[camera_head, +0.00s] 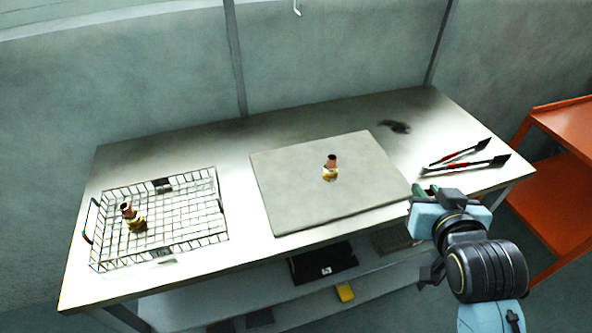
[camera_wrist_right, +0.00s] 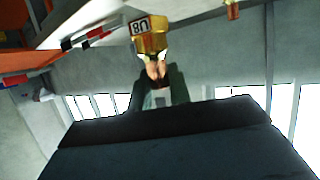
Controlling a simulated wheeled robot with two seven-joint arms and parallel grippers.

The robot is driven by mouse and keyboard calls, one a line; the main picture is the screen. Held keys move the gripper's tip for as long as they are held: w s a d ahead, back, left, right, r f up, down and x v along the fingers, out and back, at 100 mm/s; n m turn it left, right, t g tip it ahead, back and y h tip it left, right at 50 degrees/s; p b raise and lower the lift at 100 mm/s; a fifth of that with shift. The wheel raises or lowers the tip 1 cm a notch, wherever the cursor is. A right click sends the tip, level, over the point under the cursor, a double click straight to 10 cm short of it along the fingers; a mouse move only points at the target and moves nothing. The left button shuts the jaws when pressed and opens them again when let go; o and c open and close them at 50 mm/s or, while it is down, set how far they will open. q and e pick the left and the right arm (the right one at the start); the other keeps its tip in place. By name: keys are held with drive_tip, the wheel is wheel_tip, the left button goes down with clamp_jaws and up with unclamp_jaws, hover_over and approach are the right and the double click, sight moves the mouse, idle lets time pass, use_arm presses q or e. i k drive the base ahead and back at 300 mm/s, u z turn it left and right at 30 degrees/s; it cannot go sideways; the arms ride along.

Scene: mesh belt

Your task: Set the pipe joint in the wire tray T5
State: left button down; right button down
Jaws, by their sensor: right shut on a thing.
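My right gripper (camera_head: 424,192) is in the air off the right front of the bench. In the right wrist view its fingers (camera_wrist_right: 158,90) are shut on the copper end of a brass pipe joint (camera_wrist_right: 150,42) with a small lettered tag. I cannot make out this joint in the head view. The wire tray (camera_head: 215,205) lies at the bench's left; its dark plates are too small to read. One copper-and-brass joint (camera_head: 132,216) is inside the tray, toward its left. My left gripper is not in view.
A grey board (camera_head: 290,195) lies mid-bench with another pipe joint (camera_head: 330,167) on it. Red-handled tools (camera_head: 465,158) lie at the right. An orange cart (camera_head: 560,180) stands beyond the bench's right end. The shelf below holds a black item (camera_head: 323,263).

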sight(190, 211)
drive_tip(key=z, duration=2.05)
drive_tip(key=k, duration=1.45)
drive_tip(key=u, duration=2.05)
drive_tip(key=i, duration=0.5)
